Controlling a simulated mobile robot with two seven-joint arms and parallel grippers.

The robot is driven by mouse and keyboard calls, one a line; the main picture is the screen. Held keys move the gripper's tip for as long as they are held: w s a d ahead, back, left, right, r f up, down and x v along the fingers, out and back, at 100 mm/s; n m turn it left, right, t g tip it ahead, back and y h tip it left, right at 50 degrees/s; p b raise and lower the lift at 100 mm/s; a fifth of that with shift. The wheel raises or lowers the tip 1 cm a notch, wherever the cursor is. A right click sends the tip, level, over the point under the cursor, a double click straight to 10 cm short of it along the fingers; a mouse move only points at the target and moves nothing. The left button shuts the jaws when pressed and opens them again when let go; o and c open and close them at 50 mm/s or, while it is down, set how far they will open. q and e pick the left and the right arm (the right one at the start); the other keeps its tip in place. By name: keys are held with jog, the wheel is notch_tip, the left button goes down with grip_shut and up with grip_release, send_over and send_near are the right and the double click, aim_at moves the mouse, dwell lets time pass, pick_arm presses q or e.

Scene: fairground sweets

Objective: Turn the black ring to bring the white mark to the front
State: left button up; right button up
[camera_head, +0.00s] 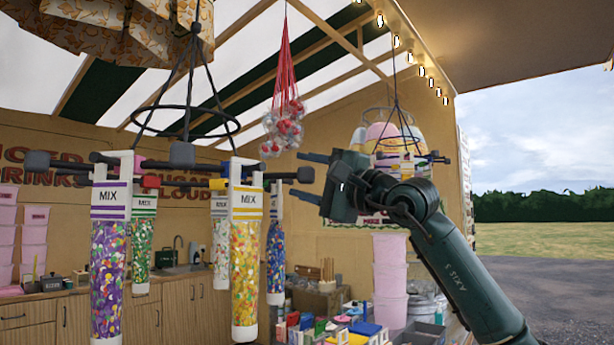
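A black ring (142,128) hangs at the left from black cords. Below it are dark spokes with rounded knobs, one of them the right-hand knob (305,175). Clear tubes labelled MIX hang there: a purple tube (107,275), a green tube (142,250), a yellow tube (245,275) and a blue tube (275,260). My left gripper is not in view.
A second hanging black ring (403,140) with pastel goods is behind my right arm. A red net (284,125) of balls hangs mid-scene. Pink tubs (390,280) and a counter of small boxes (345,328) stand below. Wooden cabinets (185,305) line the back left.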

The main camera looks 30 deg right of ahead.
jog(key=shift+o, duration=0.2)
jog(key=shift+s+d+f, duration=0.1)
jog(key=shift+s, duration=0.2)
jog(key=b+v, duration=0.5)
jog(key=v, duration=0.4)
jog(key=shift+s, duration=0.2)
